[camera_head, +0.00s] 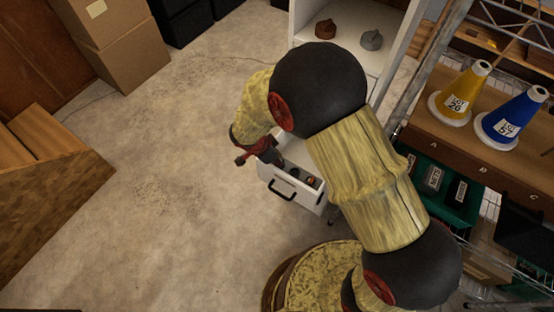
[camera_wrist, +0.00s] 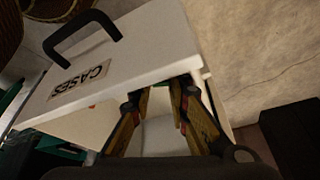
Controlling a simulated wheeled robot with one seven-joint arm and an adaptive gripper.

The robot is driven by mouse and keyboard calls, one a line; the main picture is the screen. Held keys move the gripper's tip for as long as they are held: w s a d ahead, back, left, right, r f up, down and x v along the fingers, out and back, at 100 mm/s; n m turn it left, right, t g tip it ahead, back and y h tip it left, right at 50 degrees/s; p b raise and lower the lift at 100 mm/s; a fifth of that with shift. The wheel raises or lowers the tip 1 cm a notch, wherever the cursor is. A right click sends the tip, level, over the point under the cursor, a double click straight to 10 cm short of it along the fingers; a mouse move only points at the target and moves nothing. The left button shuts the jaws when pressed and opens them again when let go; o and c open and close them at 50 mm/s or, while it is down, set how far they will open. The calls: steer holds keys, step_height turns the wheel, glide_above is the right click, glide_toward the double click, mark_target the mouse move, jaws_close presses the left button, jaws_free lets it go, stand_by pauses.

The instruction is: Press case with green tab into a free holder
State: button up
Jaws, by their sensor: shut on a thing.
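A white drawer (camera_head: 289,189) with a black handle stands open below my forearm in the head view. Several small dark and reddish things lie in it. The wrist view shows its front (camera_wrist: 120,75) labelled CASES, upside down. My gripper (camera_head: 272,156) reaches into the drawer; in the wrist view its two fingers (camera_wrist: 158,103) point down behind the drawer front. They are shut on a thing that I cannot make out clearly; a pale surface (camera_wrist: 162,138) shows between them.
On the right, a rack shelf (camera_head: 440,146) lettered A, B, C carries a yellow cone (camera_head: 459,95) and a blue cone (camera_head: 512,118). A white cabinet (camera_head: 385,22) holds two knobbed things. The floor (camera_head: 150,170) at left is clear.

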steer(key=shift+f+b, duration=0.35)
steer(key=shift+b, duration=0.05)
steer(key=shift+c, duration=0.8)
steer(key=o, duration=0.9)
steer(key=shift+r, duration=0.1)
steer(key=shift+o, duration=0.3)
steer(key=shift+a, duration=0.1)
steer(key=shift+a+r, duration=0.1)
steer(key=shift+r, duration=0.1)
steer(key=shift+v, duration=5.75)
steer(key=shift+s, duration=0.15)
